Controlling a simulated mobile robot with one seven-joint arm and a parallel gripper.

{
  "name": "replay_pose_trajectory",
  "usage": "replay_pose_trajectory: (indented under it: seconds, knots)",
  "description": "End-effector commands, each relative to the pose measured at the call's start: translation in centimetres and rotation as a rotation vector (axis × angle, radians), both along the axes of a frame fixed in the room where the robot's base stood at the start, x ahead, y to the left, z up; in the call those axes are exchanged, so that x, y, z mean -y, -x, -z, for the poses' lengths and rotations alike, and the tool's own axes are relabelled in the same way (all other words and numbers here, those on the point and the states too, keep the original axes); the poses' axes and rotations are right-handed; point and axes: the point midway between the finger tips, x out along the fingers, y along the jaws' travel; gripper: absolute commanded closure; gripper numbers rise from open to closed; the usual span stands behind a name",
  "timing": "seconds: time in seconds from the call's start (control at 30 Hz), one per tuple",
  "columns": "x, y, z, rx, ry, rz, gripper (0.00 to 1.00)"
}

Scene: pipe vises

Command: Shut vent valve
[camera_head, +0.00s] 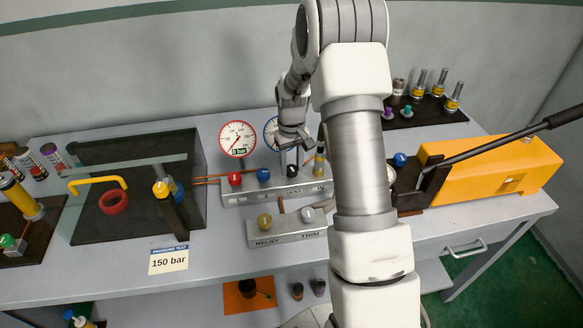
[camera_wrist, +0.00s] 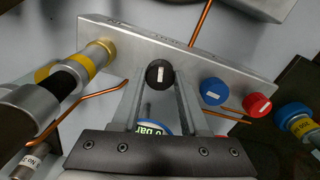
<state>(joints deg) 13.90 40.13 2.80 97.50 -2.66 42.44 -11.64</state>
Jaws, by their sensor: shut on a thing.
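The vent valve is a black round knob (camera_wrist: 159,74) with a white mark line, on the front of a grey manifold block (camera_wrist: 130,36). In the head view the black knob (camera_head: 293,171) sits right of a blue and a red knob. My gripper (camera_head: 294,153) reaches down to it from above and behind. In the wrist view the fingers of my gripper (camera_wrist: 160,82) stand on both sides of the black knob, shut on it. The white mark runs nearly along the fingers.
The blue knob (camera_wrist: 214,91) and red knob (camera_wrist: 257,105) are close beside one finger. A yellow-banded fitting (camera_wrist: 88,62) is on the other side. A red-rimmed gauge (camera_head: 238,138) reads 0 bar. A lower block (camera_head: 285,232) carries relief and other knobs. An orange pump (camera_head: 490,172) stands right.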

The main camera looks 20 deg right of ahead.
Motion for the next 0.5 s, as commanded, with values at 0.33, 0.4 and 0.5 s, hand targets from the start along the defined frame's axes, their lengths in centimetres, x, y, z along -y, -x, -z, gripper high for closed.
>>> replay_pose_trajectory:
  seconds: [0.33, 0.4, 0.5]
  knots:
    - [-0.03, -0.09, -0.04, 0.002, 0.001, 0.19, 1.0]
    - [-0.02, -0.08, -0.06, 0.002, 0.0, 0.211, 1.0]
    - [0.01, -0.07, -0.08, 0.002, 0.0, 0.233, 1.0]
